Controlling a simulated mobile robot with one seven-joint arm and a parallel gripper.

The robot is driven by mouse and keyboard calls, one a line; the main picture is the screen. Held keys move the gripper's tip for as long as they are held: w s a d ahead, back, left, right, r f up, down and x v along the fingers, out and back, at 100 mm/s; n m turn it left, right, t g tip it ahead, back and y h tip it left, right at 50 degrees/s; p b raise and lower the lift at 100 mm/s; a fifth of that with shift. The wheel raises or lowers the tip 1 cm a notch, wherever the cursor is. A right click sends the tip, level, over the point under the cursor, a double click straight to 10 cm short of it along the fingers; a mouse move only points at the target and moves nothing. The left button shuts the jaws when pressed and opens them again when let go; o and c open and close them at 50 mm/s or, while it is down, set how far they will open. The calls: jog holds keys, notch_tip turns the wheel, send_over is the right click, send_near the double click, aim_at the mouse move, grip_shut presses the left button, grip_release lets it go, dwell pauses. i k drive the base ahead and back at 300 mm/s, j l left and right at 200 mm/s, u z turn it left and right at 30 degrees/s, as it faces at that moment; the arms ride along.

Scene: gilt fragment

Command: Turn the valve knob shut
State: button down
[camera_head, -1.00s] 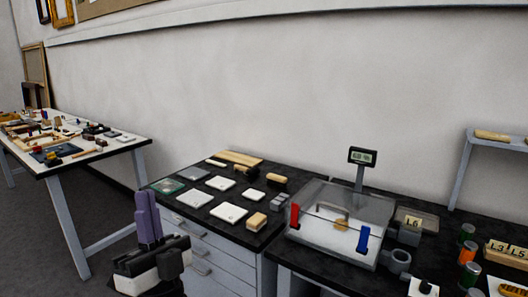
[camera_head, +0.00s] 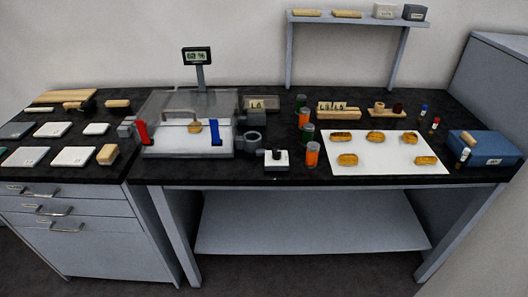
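A small white block with a dark round knob (camera_head: 281,154) on top stands at the front edge of the black bench. It looks like the valve knob, but its turn position is too small to tell. Left of it is a clear box (camera_head: 185,108) with a red handle (camera_head: 141,133) and a blue handle (camera_head: 215,132). A grey ring-shaped fitting (camera_head: 252,143) sits at the box's right side, close to the knob block. My gripper is not in this view.
Orange and green jars (camera_head: 311,153) stand just right of the knob block. A white sheet (camera_head: 398,163) with several golden pieces and a blue case (camera_head: 487,147) lie further right. A display (camera_head: 197,57) rises behind the box. Floor in front is clear.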

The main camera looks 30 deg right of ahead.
aim_at(276, 153)
jog(key=l+z, duration=0.7)
jog(key=i+l+z, duration=0.15)
jog(key=z, duration=0.2)
jog(key=l, duration=0.1)
